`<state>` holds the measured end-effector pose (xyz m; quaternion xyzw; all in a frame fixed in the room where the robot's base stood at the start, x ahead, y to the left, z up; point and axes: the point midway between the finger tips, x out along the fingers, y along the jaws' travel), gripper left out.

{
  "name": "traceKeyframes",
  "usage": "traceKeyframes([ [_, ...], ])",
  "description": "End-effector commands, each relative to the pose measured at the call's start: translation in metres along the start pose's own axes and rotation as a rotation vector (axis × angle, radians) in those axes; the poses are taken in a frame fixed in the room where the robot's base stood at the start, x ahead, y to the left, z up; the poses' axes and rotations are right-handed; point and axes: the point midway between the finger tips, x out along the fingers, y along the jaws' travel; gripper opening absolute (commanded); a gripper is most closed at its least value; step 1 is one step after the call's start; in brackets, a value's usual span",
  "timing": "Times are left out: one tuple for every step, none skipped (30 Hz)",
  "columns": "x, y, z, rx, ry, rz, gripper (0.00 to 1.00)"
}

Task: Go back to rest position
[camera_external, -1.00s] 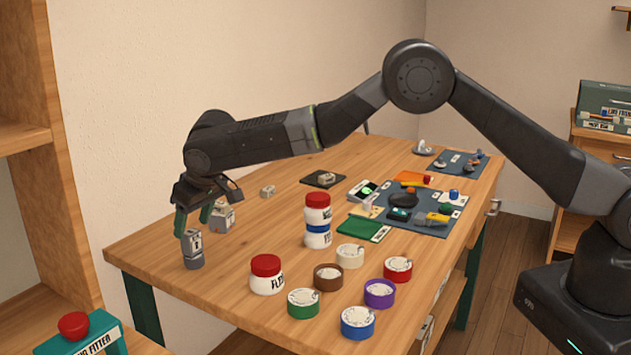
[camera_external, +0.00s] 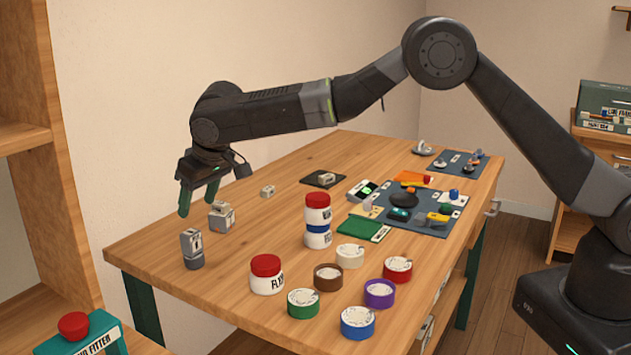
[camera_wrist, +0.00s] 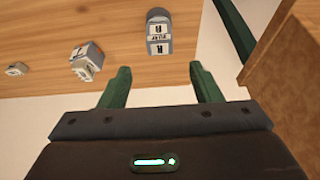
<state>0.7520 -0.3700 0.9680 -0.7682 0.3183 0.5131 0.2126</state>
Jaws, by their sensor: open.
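My gripper (camera_external: 198,198) hangs open and empty above the left end of the wooden table (camera_external: 150,247). Its two green fingers also show, spread apart, in the wrist view (camera_wrist: 162,85). A grey block with a white label (camera_external: 192,248) stands upright on the table below the fingers, clear of them; it also shows in the wrist view (camera_wrist: 158,32). A second grey-and-white block (camera_external: 221,217) sits just behind it, and it is also in the wrist view (camera_wrist: 86,62). A smaller block (camera_external: 268,191) lies farther back.
White jars with red lids (camera_external: 266,275) and several coloured tape rolls (camera_external: 358,322) stand on the table's front half. Dark mats with small parts (camera_external: 440,218) lie at the right. A wooden shelf (camera_external: 25,140) rises at the left. Air around my gripper is free.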

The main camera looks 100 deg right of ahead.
Motion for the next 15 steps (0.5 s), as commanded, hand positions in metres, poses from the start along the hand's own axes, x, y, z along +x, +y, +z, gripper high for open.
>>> traceKeyframes([
  [0.006, 0.001, 0.000, 0.000, -0.002, 0.001, 0.58],
  [0.010, 0.001, 0.000, 0.000, -0.003, 0.002, 0.58],
  [0.017, 0.001, 0.001, 0.000, -0.004, 0.002, 0.58],
  [0.021, 0.001, 0.000, 0.000, -0.003, 0.002, 0.58],
  [0.026, 0.001, 0.000, 0.000, -0.002, 0.001, 0.58],
  [0.033, 0.001, 0.000, 0.000, -0.003, 0.001, 0.58],
  [0.038, 0.001, 0.000, 0.000, -0.003, 0.002, 0.58],
  [0.043, 0.001, 0.000, 0.000, -0.003, 0.002, 0.58],
  [0.050, 0.001, 0.000, 0.001, -0.002, 0.001, 0.58],
  [0.055, 0.001, 0.000, 0.001, -0.002, 0.001, 0.58],
  [0.060, 0.001, 0.000, 0.000, -0.003, 0.001, 0.58],
  [0.066, 0.001, 0.000, 0.001, -0.001, 0.001, 0.58],
  [0.071, 0.001, 0.000, 0.000, -0.001, 0.001, 0.58],
  [0.076, 0.001, 0.000, 0.000, -0.002, 0.001, 0.58],
  [0.082, 0.001, 0.000, 0.000, -0.002, 0.001, 0.58],
])
